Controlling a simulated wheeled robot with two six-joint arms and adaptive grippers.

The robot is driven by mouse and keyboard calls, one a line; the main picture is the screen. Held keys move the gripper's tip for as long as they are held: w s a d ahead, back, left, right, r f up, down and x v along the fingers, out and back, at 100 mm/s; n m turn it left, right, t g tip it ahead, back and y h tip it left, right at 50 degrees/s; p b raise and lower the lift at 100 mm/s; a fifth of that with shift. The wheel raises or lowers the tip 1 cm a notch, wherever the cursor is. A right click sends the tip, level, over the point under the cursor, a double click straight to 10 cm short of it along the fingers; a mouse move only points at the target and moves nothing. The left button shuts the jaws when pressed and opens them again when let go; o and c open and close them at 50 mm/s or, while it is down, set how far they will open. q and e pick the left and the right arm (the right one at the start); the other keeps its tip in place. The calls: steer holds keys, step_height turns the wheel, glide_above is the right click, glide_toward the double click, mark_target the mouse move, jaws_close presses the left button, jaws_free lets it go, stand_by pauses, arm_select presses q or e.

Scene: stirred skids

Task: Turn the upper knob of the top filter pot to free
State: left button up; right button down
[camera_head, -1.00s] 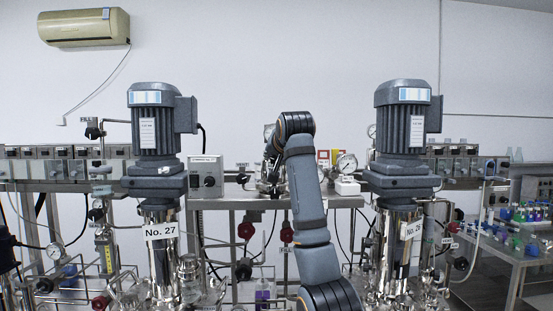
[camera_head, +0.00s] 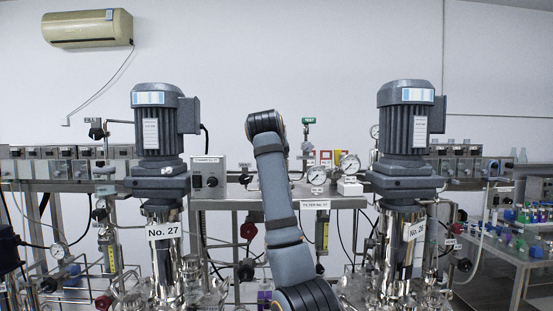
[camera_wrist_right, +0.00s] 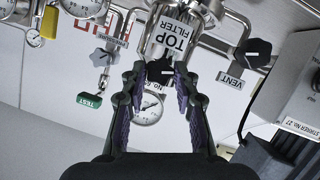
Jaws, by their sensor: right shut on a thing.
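In the right wrist view, which looks upside down, the top filter pot (camera_wrist_right: 160,45) is a metal cylinder with a "TOP FILTER" label (camera_wrist_right: 173,36). A small black knob (camera_wrist_right: 158,71) with a white mark sits just below the label in the picture. My right gripper (camera_wrist_right: 159,80) has its purple-padded fingers on either side of this knob and is shut on it. The fingertips partly cover the knob. In the head view my right forearm hides the pot and the gripper. My left gripper is not in view.
Close by in the wrist view are a star knob (camera_wrist_right: 103,57) with a green TEST tag (camera_wrist_right: 90,100), a VENT knob (camera_wrist_right: 258,53) and a gauge (camera_wrist_right: 148,108). In the head view two stirrer motors (camera_head: 158,118) (camera_head: 405,118) flank my arm.

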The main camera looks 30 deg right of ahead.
stand_by(0.4)
steer(key=c, duration=1)
jaws_free()
steer(key=v, duration=1.2)
steer(key=shift+a, duration=0.15)
steer(key=shift+w+f, duration=0.1)
steer(key=shift+w, duration=0.1)
